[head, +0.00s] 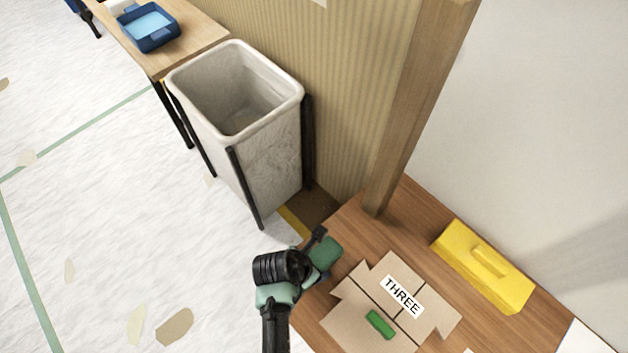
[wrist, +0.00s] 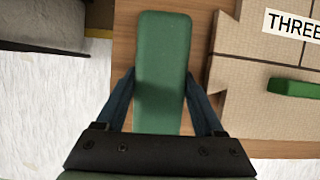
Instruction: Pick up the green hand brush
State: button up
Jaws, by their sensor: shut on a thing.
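The green hand brush (wrist: 162,50) shows in the wrist view as a long green block with rounded corners. My gripper (wrist: 160,85) has one finger on each side of it and is shut on it. In the head view, my gripper (head: 316,256) is at the left edge of the wooden table, with the brush (head: 327,249) at its tip. Its bristles are not visible. I cannot tell whether the brush touches the tabletop.
A flattened cardboard box (head: 358,295) marked THREE lies right of my gripper, with a small green block (head: 380,324) on it. A yellow case (head: 484,266) lies farther right. A wooden post (head: 415,110) and a pale bin (head: 270,165) stand behind.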

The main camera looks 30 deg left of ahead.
jog(key=c, duration=0.6)
notch_tip(320, 180, up, 10)
jog(key=p, duration=0.3)
jog(key=shift+p, duration=0.35)
